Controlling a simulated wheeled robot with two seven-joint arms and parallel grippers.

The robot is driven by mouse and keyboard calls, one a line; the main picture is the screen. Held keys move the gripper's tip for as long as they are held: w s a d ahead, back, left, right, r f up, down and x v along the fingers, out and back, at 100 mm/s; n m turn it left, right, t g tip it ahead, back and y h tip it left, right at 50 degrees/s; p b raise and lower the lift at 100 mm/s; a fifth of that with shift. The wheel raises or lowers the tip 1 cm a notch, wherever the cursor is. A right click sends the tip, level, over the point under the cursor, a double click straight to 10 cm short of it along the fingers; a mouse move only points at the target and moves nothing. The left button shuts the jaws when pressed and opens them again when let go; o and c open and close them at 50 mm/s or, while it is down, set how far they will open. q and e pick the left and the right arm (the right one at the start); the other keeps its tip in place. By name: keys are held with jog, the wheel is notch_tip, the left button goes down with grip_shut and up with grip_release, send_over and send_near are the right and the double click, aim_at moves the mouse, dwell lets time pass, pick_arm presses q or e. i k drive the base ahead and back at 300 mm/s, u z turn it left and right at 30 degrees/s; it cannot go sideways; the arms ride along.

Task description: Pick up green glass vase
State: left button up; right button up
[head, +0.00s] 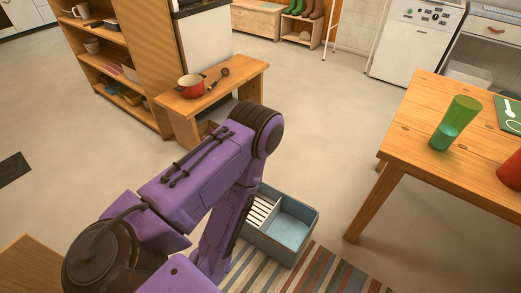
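The green glass vase (456,121) is a tall, see-through green vessel. It stands on the wooden table (415,135) at the right of the head view, near the table's left part. One purple arm of mine comes in from the lower left and bends at a dark joint in the middle. Its forearm runs downward, and its gripper is hidden or out of frame. The arm is well apart from the vase. My other arm and gripper do not show.
A red object (512,170) and a green board (510,114) are on the same table. A blue-grey divided box (290,223) stands on or beside a striped rug (325,275). A bench (240,85) holds a red pot (191,86). Bare floor (330,130) lies between bench and table.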

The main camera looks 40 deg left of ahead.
aim_at(462, 109)
jog(key=u, duration=0.95)
jog(key=k, duration=0.55)
jog(key=z, duration=1.5)
jog(key=i, duration=1.1)
jog(key=u, duration=0.05)
